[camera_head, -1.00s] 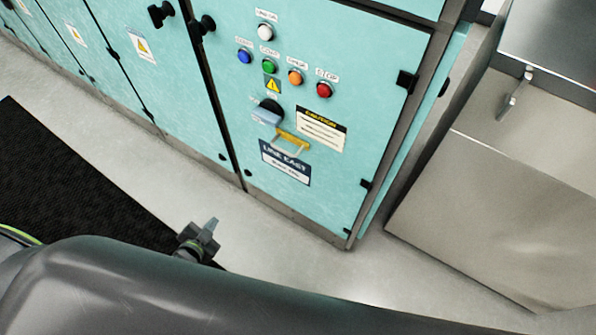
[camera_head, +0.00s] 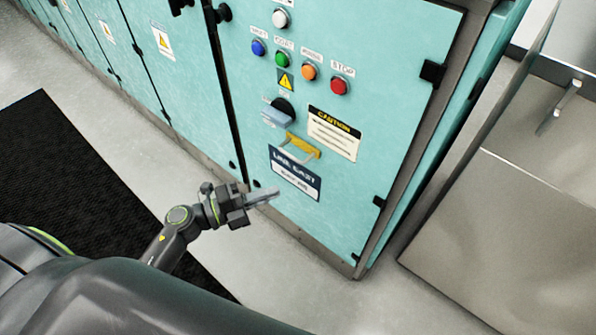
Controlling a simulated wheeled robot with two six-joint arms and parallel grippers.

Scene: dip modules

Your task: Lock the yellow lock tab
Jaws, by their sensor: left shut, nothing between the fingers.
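The yellow lock tab (camera_head: 303,146) is on the teal cabinet door (camera_head: 400,105), just below a black rotary switch with a grey-blue handle (camera_head: 277,114). A pale bar shows at the tab's lower side; its exact shape is too small to tell. My left gripper (camera_head: 272,194) is shut and empty. It appears below and left of the tab in the picture, beside the dark blue and white "LINE EAST" label (camera_head: 295,173), and apart from the tab. My right gripper is out of view.
White, blue, green, orange and red buttons (camera_head: 339,85) sit above the switch. A caution label (camera_head: 333,133) is right of the tab. A metal cabinet (camera_head: 500,220) stands at the right. A black mat (camera_head: 75,170) lies on the floor at left.

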